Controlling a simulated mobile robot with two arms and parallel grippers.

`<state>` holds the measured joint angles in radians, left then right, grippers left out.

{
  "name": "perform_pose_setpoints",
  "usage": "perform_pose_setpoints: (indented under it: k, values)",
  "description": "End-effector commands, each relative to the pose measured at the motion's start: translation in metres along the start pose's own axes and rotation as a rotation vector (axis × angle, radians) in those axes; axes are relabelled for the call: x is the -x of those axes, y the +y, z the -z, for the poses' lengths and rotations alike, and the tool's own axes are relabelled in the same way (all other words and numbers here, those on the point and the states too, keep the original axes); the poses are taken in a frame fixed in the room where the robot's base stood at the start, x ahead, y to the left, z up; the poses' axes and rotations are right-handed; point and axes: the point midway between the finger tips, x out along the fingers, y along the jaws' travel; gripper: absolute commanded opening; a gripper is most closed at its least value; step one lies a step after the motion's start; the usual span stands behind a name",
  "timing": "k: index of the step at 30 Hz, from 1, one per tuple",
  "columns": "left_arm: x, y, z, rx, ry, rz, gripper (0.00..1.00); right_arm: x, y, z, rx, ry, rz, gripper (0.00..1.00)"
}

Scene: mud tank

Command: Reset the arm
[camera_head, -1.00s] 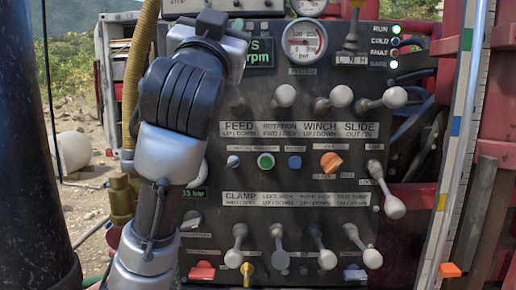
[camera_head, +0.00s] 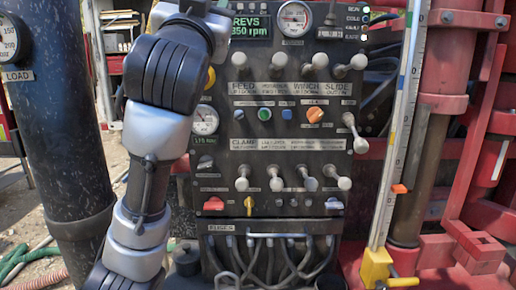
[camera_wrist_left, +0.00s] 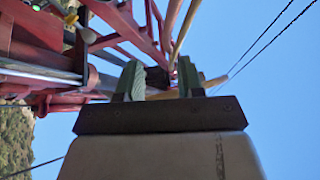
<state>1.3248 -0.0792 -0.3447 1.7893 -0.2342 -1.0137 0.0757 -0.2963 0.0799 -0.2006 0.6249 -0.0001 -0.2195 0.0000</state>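My left arm (camera_head: 160,130) rises from the bottom left of the head view to the top edge, in front of the left part of a dark control panel (camera_head: 222,172). Its gripper is out of the head view. In the left wrist view my left gripper (camera_wrist_left: 160,78) shows two greenish fingers standing apart, with nothing between them. They point up towards open sky and red steelwork (camera_wrist_left: 120,22). My right arm and gripper are in neither view.
The panel carries several white-knobbed levers (camera_head: 357,62), an orange knob (camera_head: 315,115) and gauges (camera_head: 294,18). A black column (camera_head: 60,130) stands at left. A graduated rod (camera_head: 398,130) with a yellow base (camera_head: 378,268) stands at right, before red framework (camera_head: 470,60).

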Motion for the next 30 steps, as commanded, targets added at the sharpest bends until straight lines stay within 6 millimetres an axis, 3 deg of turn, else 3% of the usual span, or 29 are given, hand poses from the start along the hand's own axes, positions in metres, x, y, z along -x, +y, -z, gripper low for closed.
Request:
perform_pose_setpoints:
  k: [8, 14, 17, 20, 23, 27, 30]
  values:
    - [0.011, 0.004, -0.064, 0.023, -0.121, -0.017, 0.37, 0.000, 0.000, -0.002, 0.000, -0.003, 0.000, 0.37]
    - [0.033, 0.010, -0.134, 0.050, -0.262, -0.037, 0.37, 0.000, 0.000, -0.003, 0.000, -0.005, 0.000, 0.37]
    - [0.055, 0.015, -0.183, 0.066, -0.365, -0.052, 0.37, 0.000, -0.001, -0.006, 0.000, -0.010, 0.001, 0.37]
    - [0.092, 0.020, -0.244, 0.087, -0.505, -0.070, 0.37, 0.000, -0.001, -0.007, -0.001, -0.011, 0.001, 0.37]
    - [0.141, 0.027, -0.303, 0.107, -0.658, -0.092, 0.37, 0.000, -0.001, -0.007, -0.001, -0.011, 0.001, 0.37]
    - [0.223, 0.034, -0.371, 0.130, -0.877, -0.124, 0.37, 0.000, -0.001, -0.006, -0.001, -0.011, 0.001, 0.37]
    - [0.291, 0.038, -0.408, 0.142, -1.039, -0.149, 0.37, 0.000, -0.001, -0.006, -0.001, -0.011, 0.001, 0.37]
